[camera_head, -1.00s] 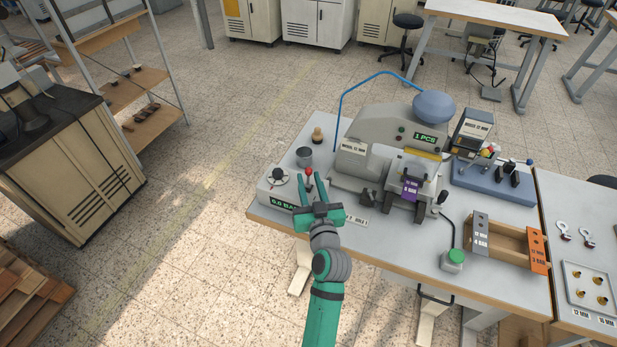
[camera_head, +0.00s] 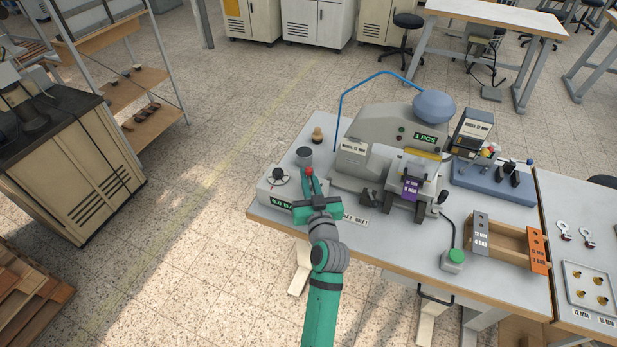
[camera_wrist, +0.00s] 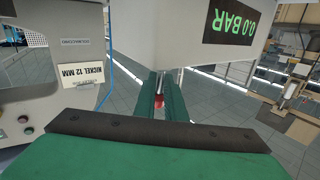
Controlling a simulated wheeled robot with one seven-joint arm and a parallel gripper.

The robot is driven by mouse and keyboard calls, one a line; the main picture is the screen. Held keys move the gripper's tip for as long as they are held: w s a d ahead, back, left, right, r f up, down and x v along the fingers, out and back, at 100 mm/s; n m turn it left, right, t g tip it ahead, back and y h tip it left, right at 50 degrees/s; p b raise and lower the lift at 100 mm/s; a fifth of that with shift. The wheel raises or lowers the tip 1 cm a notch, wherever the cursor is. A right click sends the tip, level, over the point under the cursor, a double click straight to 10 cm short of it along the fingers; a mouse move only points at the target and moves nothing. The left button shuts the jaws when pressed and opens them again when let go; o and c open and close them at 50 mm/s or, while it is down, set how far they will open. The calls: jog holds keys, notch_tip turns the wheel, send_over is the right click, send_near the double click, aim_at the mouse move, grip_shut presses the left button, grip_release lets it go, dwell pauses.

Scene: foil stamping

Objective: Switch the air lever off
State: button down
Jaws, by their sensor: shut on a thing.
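The air lever's red knob (camera_head: 309,171) shows at the front left of the bench, beside a grey box (camera_head: 268,190) with a round dial and a green display. In the wrist view the red knob (camera_wrist: 159,101) sits between my two green fingers, and the display (camera_wrist: 237,22) reads 0.0 BAR. My gripper (camera_head: 309,178) is shut on the lever at its knob; it also shows in the wrist view (camera_wrist: 160,95). The fingers hide most of the lever's stem, so I cannot tell its full angle.
The grey stamping press (camera_head: 395,130) stands close on the right of my gripper. A metal cup (camera_head: 304,156) and a wooden-topped stamp (camera_head: 317,134) stand just behind. A blue hose (camera_head: 342,95) arches over the press. The floor left of the bench is clear.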

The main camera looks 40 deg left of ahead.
jog(key=shift+w+a+r+m+g+h, duration=0.1)
jog(key=shift+w+r+m+g+h, duration=0.15)
jog(key=shift+w+m+g+h, duration=0.25)
jog(key=shift+w+f+m+g+h, duration=0.15)
jog(key=shift+m+g+h, duration=0.4)
jog(key=shift+g, duration=0.35)
jog(key=c, duration=1.8)
grip_release()
jog(key=shift+f, duration=0.1)
jog(key=v, duration=1.1)
